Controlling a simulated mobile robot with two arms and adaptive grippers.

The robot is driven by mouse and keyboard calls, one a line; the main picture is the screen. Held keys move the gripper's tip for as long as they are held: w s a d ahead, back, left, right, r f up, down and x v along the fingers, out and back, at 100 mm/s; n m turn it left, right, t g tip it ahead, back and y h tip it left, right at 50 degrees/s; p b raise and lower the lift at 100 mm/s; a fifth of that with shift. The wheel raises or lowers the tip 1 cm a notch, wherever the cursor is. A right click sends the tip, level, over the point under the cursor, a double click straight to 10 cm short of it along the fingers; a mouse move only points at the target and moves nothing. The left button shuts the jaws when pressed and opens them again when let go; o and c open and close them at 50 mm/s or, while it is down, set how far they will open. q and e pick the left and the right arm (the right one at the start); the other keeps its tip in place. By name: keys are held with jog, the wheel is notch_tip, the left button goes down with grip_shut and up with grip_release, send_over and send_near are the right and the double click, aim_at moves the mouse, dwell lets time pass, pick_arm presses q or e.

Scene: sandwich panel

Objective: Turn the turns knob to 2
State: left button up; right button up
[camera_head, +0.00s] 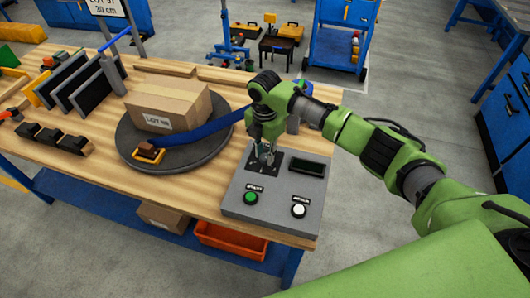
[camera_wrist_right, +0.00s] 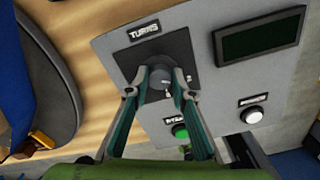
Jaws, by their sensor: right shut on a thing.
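The grey control panel (camera_head: 237,193) stands at the front right of the workbench. The turns knob (camera_wrist_right: 158,77) is a grey round knob on a dark square plate under the label TURNS (camera_wrist_right: 144,31). My right gripper (camera_head: 264,157) reaches down onto it from above. In the wrist view my right gripper (camera_wrist_right: 161,84) has its fingers shut on the knob's sides. The numbers around the knob are too small or hidden to read. A dark display (camera_wrist_right: 258,36) beside it shows no readable text. My left gripper is not in view.
A green START button (camera_head: 251,198) and a white button (camera_head: 298,211) sit on the panel's front part. Left of the panel, a cardboard box (camera_head: 167,104) rests on a dark round turntable (camera_head: 205,150), with a blue strap (camera_head: 205,130) beside it. Black panels stand at the far left.

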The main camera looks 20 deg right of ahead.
aim_at(265, 157)
dwell(0.5)
jog(key=o, duration=1.1)
jog(key=shift+o, duration=0.2)
notch_tip(265, 157, up, 12)
